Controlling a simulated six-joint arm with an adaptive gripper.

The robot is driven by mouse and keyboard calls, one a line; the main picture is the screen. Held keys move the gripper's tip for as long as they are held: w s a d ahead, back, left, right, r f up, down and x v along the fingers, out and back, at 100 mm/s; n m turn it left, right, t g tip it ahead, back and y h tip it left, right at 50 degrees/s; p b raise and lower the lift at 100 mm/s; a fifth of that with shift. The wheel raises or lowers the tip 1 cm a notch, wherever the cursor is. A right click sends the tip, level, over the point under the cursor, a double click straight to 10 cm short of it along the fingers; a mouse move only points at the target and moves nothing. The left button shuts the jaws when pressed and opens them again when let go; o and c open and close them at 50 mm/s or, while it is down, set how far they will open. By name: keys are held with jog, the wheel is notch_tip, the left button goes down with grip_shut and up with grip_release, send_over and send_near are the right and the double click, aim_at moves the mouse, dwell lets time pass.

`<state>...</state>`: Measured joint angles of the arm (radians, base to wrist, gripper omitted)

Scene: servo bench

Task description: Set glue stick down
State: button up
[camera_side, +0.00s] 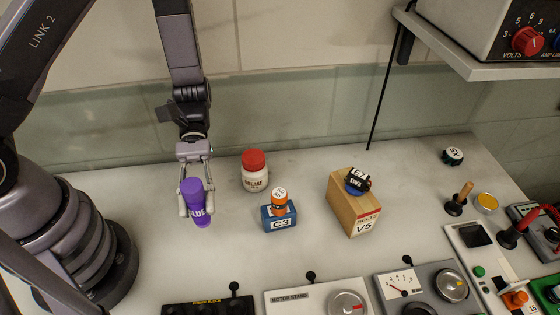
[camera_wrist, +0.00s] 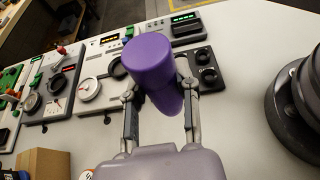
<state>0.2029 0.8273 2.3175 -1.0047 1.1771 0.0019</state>
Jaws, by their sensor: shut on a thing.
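The purple glue stick (camera_side: 197,203) carries a label ending in "LUE" and stands nearly upright, slightly tilted, in the side view. My gripper (camera_side: 194,200) is shut on it, one finger on each side, with the arm coming down from above. In the wrist view, the glue stick's round purple end (camera_wrist: 150,60) faces the camera between the two fingers of my gripper (camera_wrist: 160,112). Its lower end is near the bench top; I cannot tell whether it touches.
A red-capped grease jar (camera_side: 255,171) stands right of the glue stick. Instrument panels (camera_side: 315,298) line the front. Bench left of the glue stick is clear.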

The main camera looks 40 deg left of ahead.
jog(key=s+a+m+g+y, duration=0.4)
jog(key=s+a+m+y, duration=0.4)
jog(key=a+m+y, duration=0.25)
jog(key=w+a+r+m+t+y, duration=0.1)
jog(key=w+a+m+t+y, duration=0.35)
jog(key=a+m+y, duration=0.55)
jog(key=w+d+f+m+t, duration=0.1)
jog(key=w+d+m+t, duration=0.1)
jog(key=w+m+t, duration=0.55)
jog(key=w+d+m+t, duration=0.3)
jog(key=w+m+t, duration=0.3)
jog(key=w+t, duration=0.25)
jog(key=shift+t, duration=0.35)
jog(key=f, duration=1.4)
jog(key=shift+s+a+f, duration=0.1)
jog(key=shift+s, duration=0.1)
jog(key=shift+f, duration=0.3)
jog(key=shift+f, duration=0.1)
